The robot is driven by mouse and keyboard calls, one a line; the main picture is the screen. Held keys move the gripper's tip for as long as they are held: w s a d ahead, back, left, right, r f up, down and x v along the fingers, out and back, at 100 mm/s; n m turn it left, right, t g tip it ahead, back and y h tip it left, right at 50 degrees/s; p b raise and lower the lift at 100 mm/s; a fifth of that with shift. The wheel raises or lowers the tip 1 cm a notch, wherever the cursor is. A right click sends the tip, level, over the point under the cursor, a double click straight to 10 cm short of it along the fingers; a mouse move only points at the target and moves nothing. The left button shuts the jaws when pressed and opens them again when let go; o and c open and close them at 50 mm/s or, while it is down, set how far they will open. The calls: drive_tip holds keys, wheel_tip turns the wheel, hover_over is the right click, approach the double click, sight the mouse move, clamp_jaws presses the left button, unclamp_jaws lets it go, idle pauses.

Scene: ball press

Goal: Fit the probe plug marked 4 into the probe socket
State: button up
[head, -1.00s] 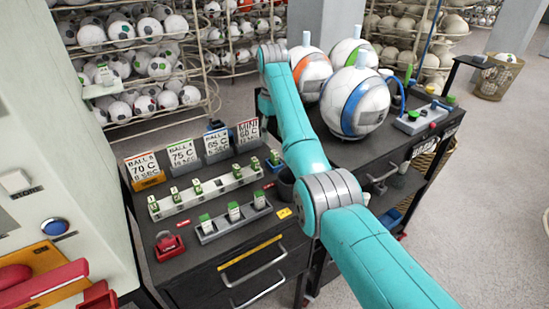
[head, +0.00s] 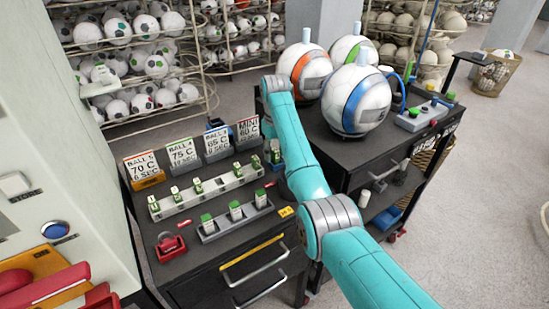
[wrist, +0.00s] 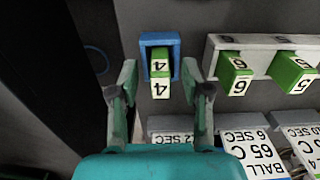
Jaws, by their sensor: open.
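In the wrist view, the green-and-white plug marked 4 (wrist: 160,88) is at a blue block (wrist: 147,42). Two labels reading 4 show there, one above the other. I cannot tell how deeply the plug sits in the block. My gripper (wrist: 162,88) is open, with one finger on each side of the plug and a visible gap to each. In the head view, a green-topped plug (head: 275,148) stands past the right end of the long plug rail. My arm hides most of the gripper there.
A pale rail (wrist: 208,62) with plugs marked 6 (wrist: 238,86) and 5 (wrist: 303,84) lies close beside the gripper. Ball cards (head: 216,142) stand behind it. A shorter plug rack (head: 212,238) is in front. Large balls (head: 362,95) stand on the right-hand cart.

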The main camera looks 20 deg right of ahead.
clamp_jaws()
drive_tip(key=shift+a+r, duration=0.1)
drive_tip(key=shift+r, duration=0.05)
